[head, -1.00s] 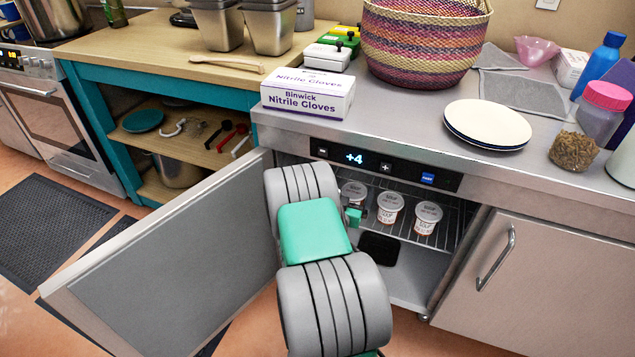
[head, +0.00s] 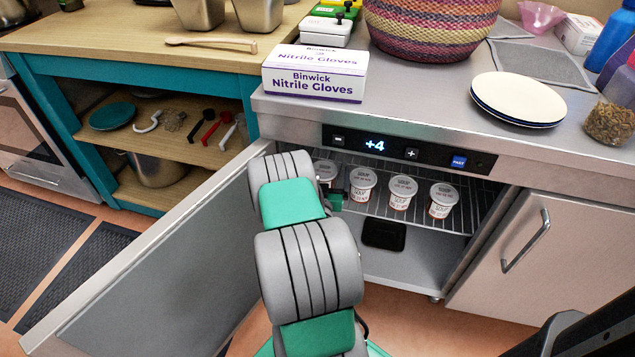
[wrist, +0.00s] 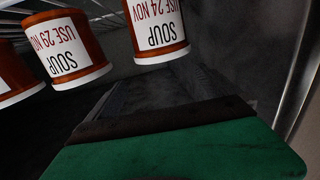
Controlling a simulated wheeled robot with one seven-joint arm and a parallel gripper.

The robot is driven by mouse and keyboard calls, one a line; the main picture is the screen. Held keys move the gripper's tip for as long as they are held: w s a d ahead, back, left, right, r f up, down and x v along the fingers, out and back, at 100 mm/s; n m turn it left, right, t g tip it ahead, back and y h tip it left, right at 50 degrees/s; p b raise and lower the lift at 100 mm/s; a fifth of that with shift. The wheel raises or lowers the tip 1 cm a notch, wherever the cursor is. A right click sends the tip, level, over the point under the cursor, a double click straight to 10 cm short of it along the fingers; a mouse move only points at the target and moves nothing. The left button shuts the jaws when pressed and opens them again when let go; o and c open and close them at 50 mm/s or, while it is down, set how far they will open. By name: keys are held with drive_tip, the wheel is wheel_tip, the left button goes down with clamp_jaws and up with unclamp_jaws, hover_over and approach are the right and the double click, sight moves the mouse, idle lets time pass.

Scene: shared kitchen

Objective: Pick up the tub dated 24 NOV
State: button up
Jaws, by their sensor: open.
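The tub dated 24 NOV (wrist: 158,30) is at the top middle of the wrist view, a brown-orange tub with a white label that reads upside down. A similar tub dated 29 NOV (wrist: 66,45) is left of it. In the head view several white-lidded soup tubs (head: 361,182) stand in a row on the wire shelf; their dates are too small to read there. My gripper (head: 335,198) is at the left part of the row, partly hidden by my arm. It is open and empty. Its green and black finger shows low in the wrist view, apart from the 24 NOV tub.
The fridge door (head: 150,270) stands open at the left. The counter edge and control panel (head: 400,150) are above the opening. A black item (head: 384,234) lies below the shelf. A closed cabinet door (head: 560,250) is at the right.

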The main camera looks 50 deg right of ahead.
sight(325, 162)
drive_tip(key=f+b, duration=0.2)
drive_tip(key=f, duration=0.1)
drive_tip(key=f+b, duration=0.1)
drive_tip(key=shift+w+a+f, duration=0.15)
drive_tip(key=shift+w+f, duration=0.05)
drive_tip(key=shift+w, duration=0.15)
drive_tip(key=x, duration=0.2)
drive_tip(key=p+x, duration=0.1)
drive_tip(key=x, duration=0.2)
drive_tip(key=r+p+x, duration=0.1)
drive_tip(key=x, duration=0.1)
drive_tip(key=shift+w, duration=0.2)
drive_tip(key=shift+w+d+f, duration=0.1)
drive_tip(key=shift+w+d, duration=0.05)
drive_tip(key=shift+d, duration=0.1)
drive_tip(key=shift+c, duration=0.6)
drive_tip(key=c, duration=1.5)
drive_tip(key=shift+c, duration=0.6)
drive_tip(key=shift+r, duration=0.2)
